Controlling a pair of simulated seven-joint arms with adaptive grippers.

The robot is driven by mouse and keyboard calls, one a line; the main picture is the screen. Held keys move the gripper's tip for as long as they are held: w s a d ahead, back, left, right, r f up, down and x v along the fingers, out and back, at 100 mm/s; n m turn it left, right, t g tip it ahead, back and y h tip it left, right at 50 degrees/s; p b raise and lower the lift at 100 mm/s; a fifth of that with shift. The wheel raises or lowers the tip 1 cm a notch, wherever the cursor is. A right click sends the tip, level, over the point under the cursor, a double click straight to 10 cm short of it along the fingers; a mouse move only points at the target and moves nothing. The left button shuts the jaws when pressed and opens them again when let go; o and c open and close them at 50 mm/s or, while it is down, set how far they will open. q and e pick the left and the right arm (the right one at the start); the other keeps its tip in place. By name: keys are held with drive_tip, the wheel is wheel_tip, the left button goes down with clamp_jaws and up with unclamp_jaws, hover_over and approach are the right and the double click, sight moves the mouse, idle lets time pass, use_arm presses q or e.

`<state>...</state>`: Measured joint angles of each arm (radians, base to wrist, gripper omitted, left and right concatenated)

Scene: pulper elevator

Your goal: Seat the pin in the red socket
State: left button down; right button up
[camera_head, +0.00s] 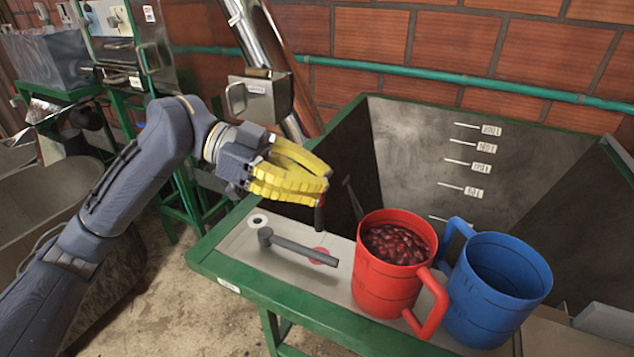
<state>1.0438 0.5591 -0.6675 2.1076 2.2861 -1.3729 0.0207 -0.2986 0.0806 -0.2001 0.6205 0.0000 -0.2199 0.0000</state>
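My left gripper (322,185), with yellow fingers, is in the middle of the view above the grey ledge. Its fingers look closed around a small pin (319,217), dark below with a bit of red at the fingertips. The pin points down and is clear of the ledge. The red socket (318,256) is a red round patch on the ledge below the pin, partly covered by a grey bar (300,249). The bar runs from an upright post at its left end to above the red patch. My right gripper is not in view.
A red mug (385,287) full of dark red cherries stands right of the bar. A blue mug (497,290) stands beside it. A white ring with a dark centre (258,220) is on the ledge behind the post. The deep grey hopper (420,150) opens behind, with a green rim.

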sight(316, 229)
use_arm(q)
drive_tip(key=shift+f, duration=2.85)
drive_tip(key=shift+f, duration=2.6)
drive_tip(key=c, duration=1.5)
unclamp_jaws()
drive_tip(key=shift+v, duration=6.05)
